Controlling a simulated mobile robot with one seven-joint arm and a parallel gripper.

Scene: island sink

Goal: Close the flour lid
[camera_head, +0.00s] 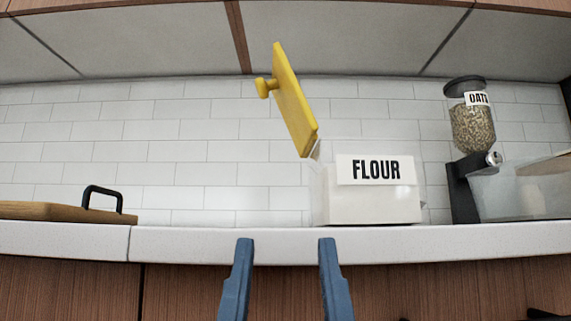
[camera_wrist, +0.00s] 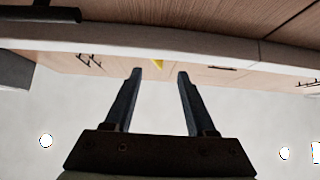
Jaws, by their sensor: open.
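The flour container (camera_head: 370,200) is a clear box with white contents and a "FLOUR" label, standing on the counter right of centre in the head view. Its yellow lid (camera_head: 293,105) stands open, raised and tilted at the box's left edge, with a round knob on its left face. My gripper (camera_head: 283,240) is open and empty, in front of the counter edge, below and left of the box. In the wrist view my gripper (camera_wrist: 159,71) shows its two fingers apart with nothing between them.
An oats dispenser (camera_head: 471,130) and a clear bin (camera_head: 520,190) stand right of the flour. A wooden board with a black handle (camera_head: 65,212) lies at the left. The white counter (camera_head: 200,241) is clear between board and flour. Cabinets hang above.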

